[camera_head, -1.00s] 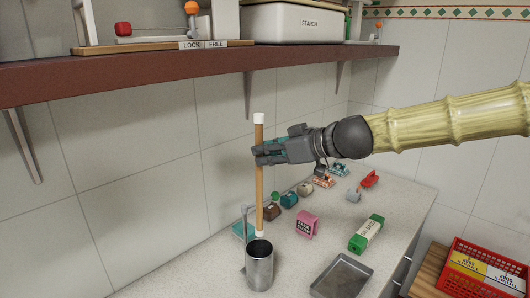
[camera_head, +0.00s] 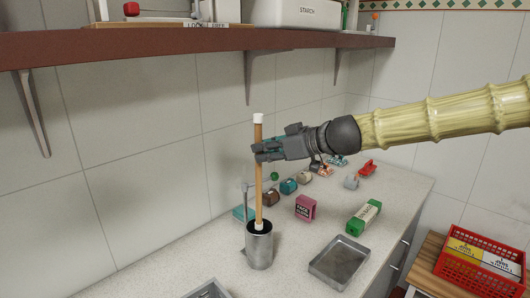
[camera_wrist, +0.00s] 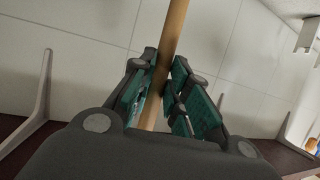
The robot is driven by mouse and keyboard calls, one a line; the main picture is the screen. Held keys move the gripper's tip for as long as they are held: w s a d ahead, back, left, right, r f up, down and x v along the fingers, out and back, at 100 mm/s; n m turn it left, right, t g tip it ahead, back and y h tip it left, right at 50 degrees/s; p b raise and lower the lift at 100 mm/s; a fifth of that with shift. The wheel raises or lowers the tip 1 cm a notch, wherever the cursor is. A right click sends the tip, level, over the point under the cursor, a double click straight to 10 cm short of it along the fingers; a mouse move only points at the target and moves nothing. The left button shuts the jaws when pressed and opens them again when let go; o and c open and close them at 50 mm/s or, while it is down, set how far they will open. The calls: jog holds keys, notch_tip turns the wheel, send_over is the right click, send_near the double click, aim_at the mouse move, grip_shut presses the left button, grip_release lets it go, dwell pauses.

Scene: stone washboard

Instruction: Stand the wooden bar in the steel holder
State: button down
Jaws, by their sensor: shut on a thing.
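The wooden bar (camera_head: 259,180) is a long light-brown rod with white ends, held upright in the head view. My gripper (camera_head: 264,150) is shut on its upper half, and the wrist view shows the bar (camera_wrist: 172,38) between the teal finger pads of my gripper (camera_wrist: 163,88). The steel holder (camera_head: 259,251) is a round open-topped metal cup on the counter, directly below the bar. The bar's white lower end shows at the cup's mouth, overlapping the far part of the opening. How deep it sits, if inside at all, I cannot tell.
A metal tray (camera_head: 340,262), a green-and-white box (camera_head: 363,218) and a pink box (camera_head: 305,208) lie right of the holder. Several small items line the wall. A brown shelf (camera_head: 180,41) runs above. A red crate (camera_head: 470,262) stands at lower right.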

notch_tip(320, 180, down, 9)
jog(key=w+b, duration=0.1)
jog(key=b, duration=0.6)
jog(key=shift+w+r, duration=0.15)
dwell(0.3)
jog(key=shift+a, duration=0.1)
